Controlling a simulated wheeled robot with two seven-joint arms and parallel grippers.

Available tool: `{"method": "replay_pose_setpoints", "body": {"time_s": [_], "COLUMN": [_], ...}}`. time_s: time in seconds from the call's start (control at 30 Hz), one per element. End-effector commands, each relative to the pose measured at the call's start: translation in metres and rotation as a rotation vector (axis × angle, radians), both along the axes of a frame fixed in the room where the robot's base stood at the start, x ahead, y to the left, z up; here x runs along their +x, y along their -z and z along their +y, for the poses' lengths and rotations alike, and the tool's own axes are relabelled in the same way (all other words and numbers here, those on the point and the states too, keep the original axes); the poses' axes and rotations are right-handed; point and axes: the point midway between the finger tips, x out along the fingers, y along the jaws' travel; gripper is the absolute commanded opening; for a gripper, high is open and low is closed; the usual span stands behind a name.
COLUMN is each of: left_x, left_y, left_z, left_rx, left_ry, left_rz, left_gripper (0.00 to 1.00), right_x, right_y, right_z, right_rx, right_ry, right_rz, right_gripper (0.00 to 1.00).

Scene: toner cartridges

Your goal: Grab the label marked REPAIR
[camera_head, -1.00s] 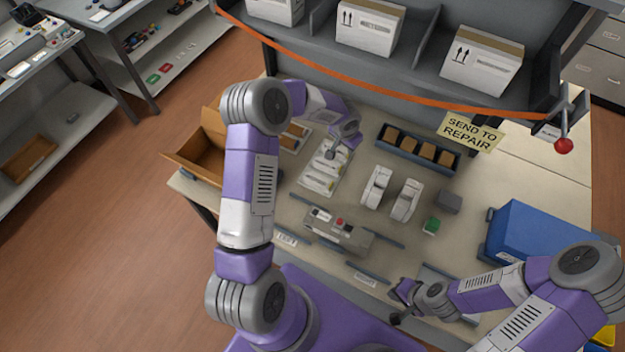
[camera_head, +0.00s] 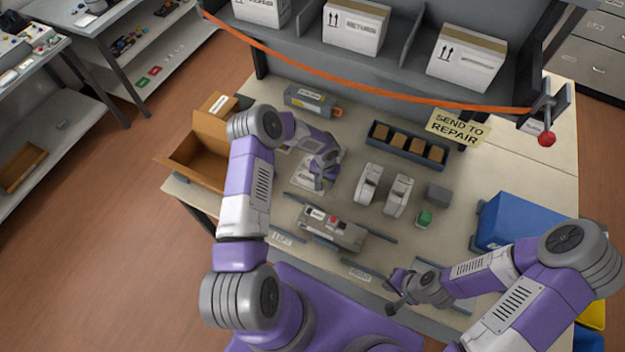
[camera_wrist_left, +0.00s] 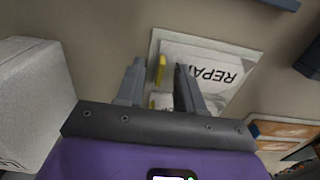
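The white REPAIR label (camera_wrist_left: 205,65) lies flat on the table in the left wrist view, its text upside down. In the head view, a pale sheet (camera_head: 303,170) shows beside my left gripper (camera_head: 319,186), which partly covers it. In the left wrist view my left gripper (camera_wrist_left: 160,88) is open, its two fingers apart over the label's left part. A small yellow piece (camera_wrist_left: 160,70) shows between the fingers; I cannot tell what it is. My right gripper (camera_head: 393,292) hangs near the table's front edge; its finger opening is unclear.
A grey device (camera_head: 333,228) with a red button stands in front of the left gripper. White dispensers (camera_head: 368,184) stand to the right. An open cardboard box (camera_head: 205,150) is at the left, a blue bin (camera_head: 515,222) at the right. A grey cartridge (camera_head: 309,101) lies at the back.

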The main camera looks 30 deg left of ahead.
Motion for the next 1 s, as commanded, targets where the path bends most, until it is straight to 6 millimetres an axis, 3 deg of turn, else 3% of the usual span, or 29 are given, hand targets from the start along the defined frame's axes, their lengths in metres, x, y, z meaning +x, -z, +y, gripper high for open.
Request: {"method": "replay_pose_setpoints", "body": {"time_s": [0.17,0.4,0.83,1.0], "left_x": [0.000,0.000,0.000,0.001], "left_y": [0.000,0.000,-0.002,-0.021], "left_z": [0.000,0.000,0.000,0.001], "left_rx": [0.000,0.000,0.000,0.002], "left_ry": [0.000,0.000,0.000,0.001], "left_rz": [-0.001,0.000,-0.001,-0.003], "left_gripper": [0.37,0.00,0.00,0.00], "right_x": [0.000,0.000,0.000,0.000], "right_y": [0.000,0.000,0.000,0.003], "right_z": [0.000,0.000,0.000,0.000], "right_rx": [0.000,0.000,0.000,0.000], "right_ry": [0.000,0.000,0.000,0.000], "right_rz": [0.000,0.000,0.000,0.000], "right_gripper": [0.00,0.00,0.00,0.00]}}
